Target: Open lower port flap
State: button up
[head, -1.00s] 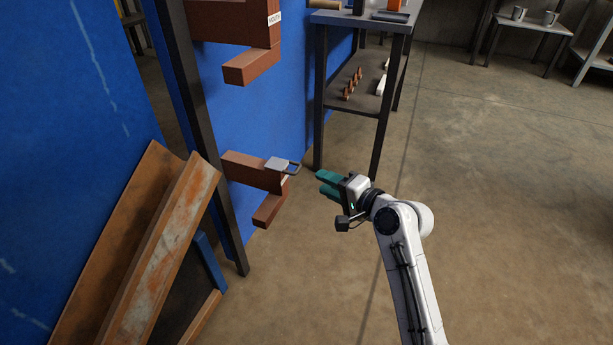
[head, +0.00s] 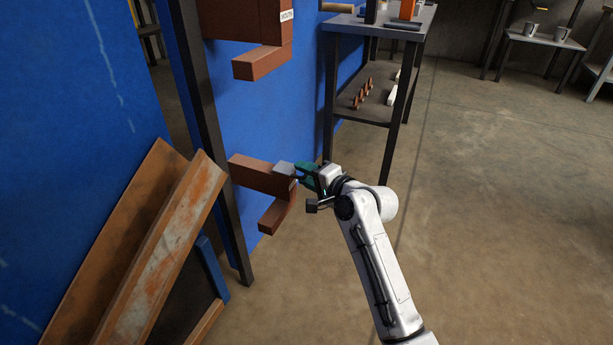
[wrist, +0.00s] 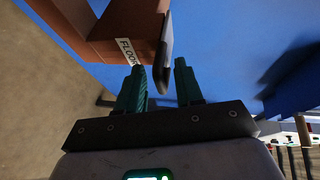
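The lower port is a brown box-like arm (head: 258,176) on the blue wall with a light grey flap (head: 284,167) on top of its outer end. My gripper (head: 304,173) is at that end, its green fingers close to the flap. In the wrist view the brown port (wrist: 125,25) shows a "FLOOR" label (wrist: 127,52). A dark rounded handle (wrist: 164,76) reaches down between the two open fingers (wrist: 160,80). I cannot tell whether either finger touches it. In the head view my gripper hides the handle.
A second brown port (head: 262,62) with a label is above on the wall. A dark post (head: 205,110) and leaning rusty beams (head: 165,250) stand at left. A dark table with a lower shelf (head: 375,105) is behind. The floor at right is clear.

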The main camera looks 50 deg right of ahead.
jog(key=shift+c, duration=0.4)
grip_shut()
jog(key=shift+f, duration=0.1)
jog(key=shift+p, duration=0.55)
